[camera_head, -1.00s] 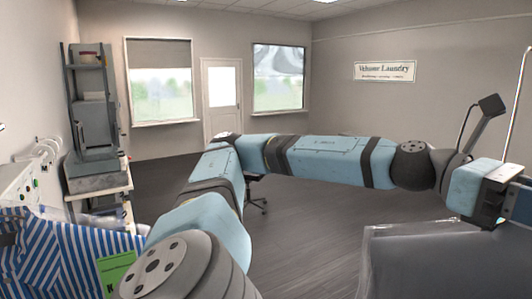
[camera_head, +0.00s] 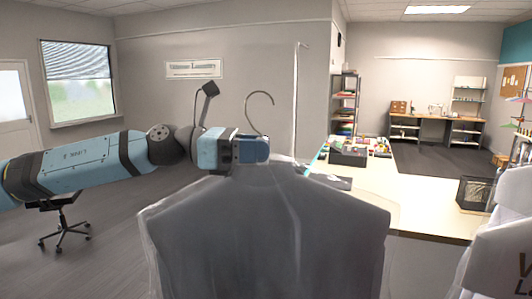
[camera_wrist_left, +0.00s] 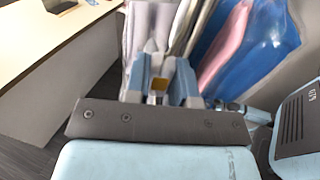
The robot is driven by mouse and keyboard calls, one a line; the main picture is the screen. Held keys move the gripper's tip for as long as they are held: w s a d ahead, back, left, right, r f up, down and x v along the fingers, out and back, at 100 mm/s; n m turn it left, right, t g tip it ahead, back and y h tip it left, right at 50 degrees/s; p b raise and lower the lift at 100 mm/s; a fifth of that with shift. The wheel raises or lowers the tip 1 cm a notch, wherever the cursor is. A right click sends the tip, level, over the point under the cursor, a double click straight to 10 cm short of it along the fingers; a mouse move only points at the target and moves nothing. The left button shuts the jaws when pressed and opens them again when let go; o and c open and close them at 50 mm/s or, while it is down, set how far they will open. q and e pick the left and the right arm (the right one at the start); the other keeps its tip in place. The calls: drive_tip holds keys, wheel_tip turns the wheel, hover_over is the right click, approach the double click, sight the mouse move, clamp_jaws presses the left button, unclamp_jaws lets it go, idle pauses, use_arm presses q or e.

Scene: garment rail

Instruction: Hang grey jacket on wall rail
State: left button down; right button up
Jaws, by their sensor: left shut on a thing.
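The grey jacket (camera_head: 265,235), in a clear plastic cover, hangs at the bottom centre of the head view. Its hanger hook (camera_head: 260,112) sticks up bare above the collar, with nothing through it. My left gripper (camera_head: 256,150) is shut on the hanger just below the hook, at the top of the jacket. The left wrist view shows the gripper fingers (camera_wrist_left: 160,62) close together from behind, with pale grey cloth (camera_wrist_left: 148,22) just beyond; the gripped spot is hidden. The wall rail is not clearly identifiable in these frames. My right gripper is not in view.
A long pale table (camera_head: 425,200) stands behind and right of the jacket, with a dark box (camera_head: 348,154) and a wire basket (camera_head: 474,193). A thin upright pole (camera_head: 296,100) rises behind the jacket. White lettered material (camera_head: 505,250) fills the right edge.

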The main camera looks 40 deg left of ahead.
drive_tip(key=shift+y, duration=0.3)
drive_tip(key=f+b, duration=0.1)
drive_tip(key=b, duration=0.1)
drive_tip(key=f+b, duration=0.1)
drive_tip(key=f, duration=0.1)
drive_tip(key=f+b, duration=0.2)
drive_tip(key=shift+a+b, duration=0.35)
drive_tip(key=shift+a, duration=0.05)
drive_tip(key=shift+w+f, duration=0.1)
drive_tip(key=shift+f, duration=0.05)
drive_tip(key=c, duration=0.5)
use_arm(q)
drive_tip(key=w+a+n+t+y, duration=0.2)
drive_tip(key=a+y, duration=0.1)
drive_tip(key=a, duration=0.3)
drive_tip(key=w+a+r+n+t+y, duration=0.1)
drive_tip(key=a+n+t+y, duration=0.1)
drive_tip(key=a, duration=0.4)
drive_tip(key=shift+w+r+n+t+y, duration=0.25)
drive_tip(key=shift+w+n+t+y, duration=0.15)
drive_tip(key=shift+n+y, duration=0.45)
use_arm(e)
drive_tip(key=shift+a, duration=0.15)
